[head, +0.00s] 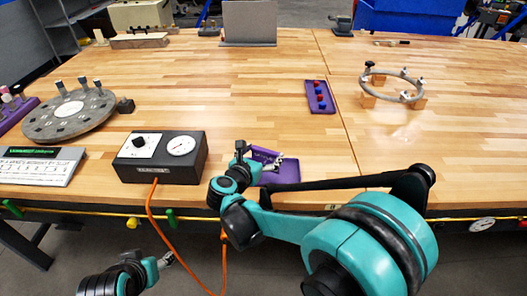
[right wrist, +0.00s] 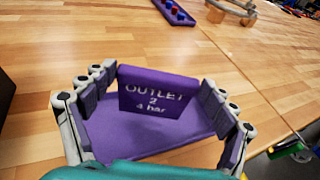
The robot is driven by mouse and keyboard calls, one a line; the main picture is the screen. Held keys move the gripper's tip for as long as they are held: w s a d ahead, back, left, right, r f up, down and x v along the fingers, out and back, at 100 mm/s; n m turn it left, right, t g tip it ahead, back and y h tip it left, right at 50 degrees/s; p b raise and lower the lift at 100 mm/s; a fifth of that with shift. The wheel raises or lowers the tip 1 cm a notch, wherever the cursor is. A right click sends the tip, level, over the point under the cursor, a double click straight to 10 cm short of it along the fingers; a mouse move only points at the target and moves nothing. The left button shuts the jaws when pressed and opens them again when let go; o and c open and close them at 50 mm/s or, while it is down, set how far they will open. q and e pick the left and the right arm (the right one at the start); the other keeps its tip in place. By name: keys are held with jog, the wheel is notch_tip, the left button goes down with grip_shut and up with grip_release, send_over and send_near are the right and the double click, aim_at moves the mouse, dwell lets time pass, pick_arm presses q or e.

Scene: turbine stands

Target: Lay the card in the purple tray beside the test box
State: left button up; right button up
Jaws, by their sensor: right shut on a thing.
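The card (right wrist: 157,92) is purple with white lettering reading "OUTLET 2 4 bar". It is held tilted up between the fingers of my right gripper (head: 259,158), which is shut on it. The purple tray (head: 286,172) lies on the table near the front edge, right of the test box (head: 160,158). In the right wrist view the tray (right wrist: 198,148) spreads below and around the card. I cannot tell whether the card's lower edge touches it. My left gripper (head: 165,261) is low at the bottom left, in front of the table edge; its jaws are too small to read.
A purple strip with red knobs (head: 320,97) and a metal ring on wooden blocks (head: 392,87) lie further back. An orange cable (head: 152,207) hangs from the test box. Mid-table is clear.

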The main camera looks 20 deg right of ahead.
jog(key=shift+f, duration=0.65)
jog(key=shift+f+b, duration=0.25)
jog(key=shift+b, duration=0.15)
jog(key=o, duration=0.9)
jog(key=p+v, duration=0.1)
jog(key=v, duration=0.6)
jog(key=shift+p, duration=0.4)
